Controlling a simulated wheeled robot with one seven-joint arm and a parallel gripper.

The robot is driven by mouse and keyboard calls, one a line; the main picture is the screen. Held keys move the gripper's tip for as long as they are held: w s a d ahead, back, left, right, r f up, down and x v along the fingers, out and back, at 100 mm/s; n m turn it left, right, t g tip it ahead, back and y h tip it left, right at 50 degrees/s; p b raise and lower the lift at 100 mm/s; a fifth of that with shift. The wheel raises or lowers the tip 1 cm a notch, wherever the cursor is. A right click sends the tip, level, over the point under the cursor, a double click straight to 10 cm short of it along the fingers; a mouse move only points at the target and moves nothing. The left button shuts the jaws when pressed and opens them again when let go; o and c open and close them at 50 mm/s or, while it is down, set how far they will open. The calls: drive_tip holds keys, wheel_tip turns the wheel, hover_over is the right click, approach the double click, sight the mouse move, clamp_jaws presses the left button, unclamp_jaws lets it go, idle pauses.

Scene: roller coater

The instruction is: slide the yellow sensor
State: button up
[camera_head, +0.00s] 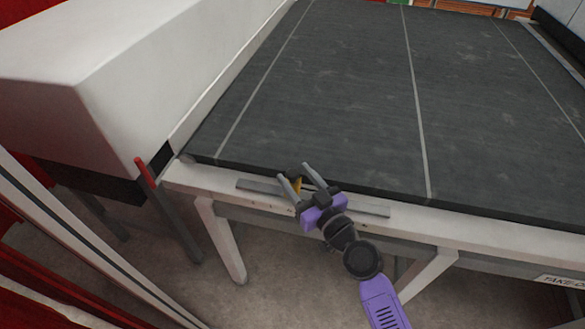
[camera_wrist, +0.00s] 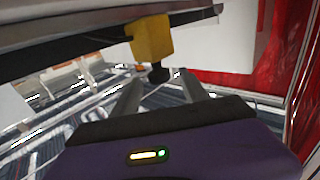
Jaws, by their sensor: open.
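The yellow sensor (camera_head: 297,184) sits on the metal rail (camera_head: 362,207) along the front edge of the machine, partly hidden by my gripper in the head view. In the wrist view the yellow sensor (camera_wrist: 151,39) is a yellow block with a dark knob below it, just beyond my fingertips. My gripper (camera_head: 297,172) is open, with its two grey fingers pointing at the sensor area. In the wrist view the fingers of my gripper (camera_wrist: 158,84) are apart, with nothing held between them. I cannot tell whether a finger touches the sensor.
The dark conveyor belt (camera_head: 350,90) lies beyond the rail. A large white housing (camera_head: 110,80) stands at the left, with a red-tipped post (camera_head: 146,172) near its corner. White table legs (camera_head: 221,240) stand below the rail. Floor shows in front of the machine.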

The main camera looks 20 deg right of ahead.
drive_tip(key=shift+w+a, duration=0.2)
drive_tip(key=shift+w, duration=0.8)
clamp_jaws()
idle(0.8)
